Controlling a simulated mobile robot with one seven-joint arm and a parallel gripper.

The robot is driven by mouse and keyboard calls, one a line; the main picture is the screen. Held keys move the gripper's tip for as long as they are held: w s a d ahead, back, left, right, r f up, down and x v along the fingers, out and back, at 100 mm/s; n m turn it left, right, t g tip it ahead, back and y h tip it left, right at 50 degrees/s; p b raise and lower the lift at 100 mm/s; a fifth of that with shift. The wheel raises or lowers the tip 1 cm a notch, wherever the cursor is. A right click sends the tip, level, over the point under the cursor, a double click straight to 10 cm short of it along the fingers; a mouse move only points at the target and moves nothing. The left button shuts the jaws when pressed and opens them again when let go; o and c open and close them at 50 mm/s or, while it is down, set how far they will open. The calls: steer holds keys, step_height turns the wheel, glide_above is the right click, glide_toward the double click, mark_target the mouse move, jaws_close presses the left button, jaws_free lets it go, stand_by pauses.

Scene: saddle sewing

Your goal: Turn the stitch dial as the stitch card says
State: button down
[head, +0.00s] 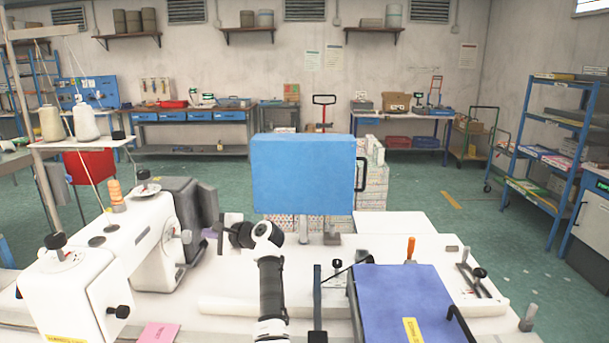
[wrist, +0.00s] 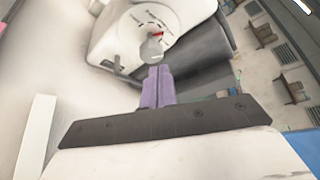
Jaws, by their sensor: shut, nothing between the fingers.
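The white sewing machine (head: 135,240) stands at the left of the table in the head view. In the wrist view its white end face (wrist: 115,40) carries a dial with dark marks, a red mark and a grey rounded knob (wrist: 151,51). My gripper (wrist: 157,72) is shut, its purple fingers together, with the tips just below the knob in the picture. I cannot tell whether they touch it. In the head view my gripper (head: 210,233) is small beside the machine's right end. A pink card (head: 158,333) lies at the front edge; its print is too small to read.
A blue box-like panel (head: 303,174) stands behind my arm. A blue-purple pad (head: 400,300) with a yellow label lies on the right of the table. Thread cones (head: 85,122) stand on a rack behind the machine.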

mark_target(181, 236)
steer(key=s+a+f, duration=0.1)
steer(key=a+f, duration=0.1)
steer(key=a, duration=0.4)
steer(key=shift+f, duration=0.4)
stand_by(0.5)
steer(key=shift+w, duration=0.2)
stand_by(0.6)
